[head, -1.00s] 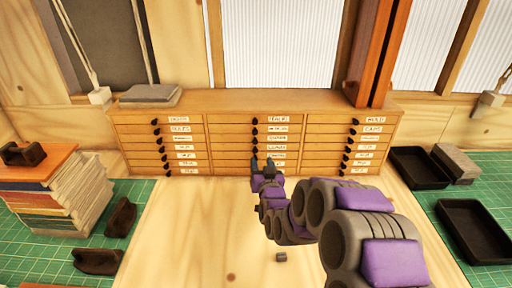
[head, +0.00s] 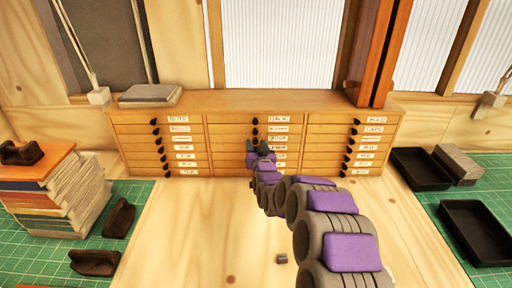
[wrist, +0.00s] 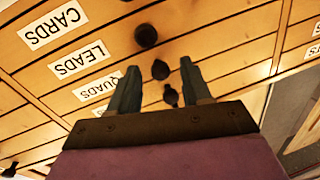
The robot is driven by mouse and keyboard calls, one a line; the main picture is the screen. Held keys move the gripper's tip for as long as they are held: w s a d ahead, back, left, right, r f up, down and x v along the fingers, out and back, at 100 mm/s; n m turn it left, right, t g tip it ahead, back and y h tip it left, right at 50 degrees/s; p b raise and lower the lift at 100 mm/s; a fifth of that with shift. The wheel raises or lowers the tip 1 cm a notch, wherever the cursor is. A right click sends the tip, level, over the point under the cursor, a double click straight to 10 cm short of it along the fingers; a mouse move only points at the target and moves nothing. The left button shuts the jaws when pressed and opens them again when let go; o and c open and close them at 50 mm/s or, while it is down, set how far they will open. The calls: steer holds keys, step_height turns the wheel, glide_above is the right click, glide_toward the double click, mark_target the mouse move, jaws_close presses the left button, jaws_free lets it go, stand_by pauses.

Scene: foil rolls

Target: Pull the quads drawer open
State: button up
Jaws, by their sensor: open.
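The quads drawer shows by its white QUADS label (wrist: 98,89) in the wrist view, below the LEADS label (wrist: 83,61) and the CARDS label (wrist: 52,23). Its face lies flush with its neighbours, so it looks shut. A dark round knob (wrist: 160,70) that seems to line up with the QUADS label sits between my fingertips in the picture. My gripper (wrist: 160,67) is open and empty, its fingers pointing at the drawer front. Contact with the knob cannot be told. In the head view my gripper (head: 257,146) is before the middle column of knobs, hiding some.
The wooden cabinet (head: 225,100) has three columns of small labelled drawers. Other knobs (wrist: 146,36) (wrist: 170,95) sit close above and below. Books (head: 55,200) stand at left, black trays (head: 475,230) at right. A small grey block (head: 282,258) lies on the bare wooden tabletop (head: 190,235).

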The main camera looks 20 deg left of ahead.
steer(key=shift+w, duration=0.15)
jaws_close()
stand_by(0.4)
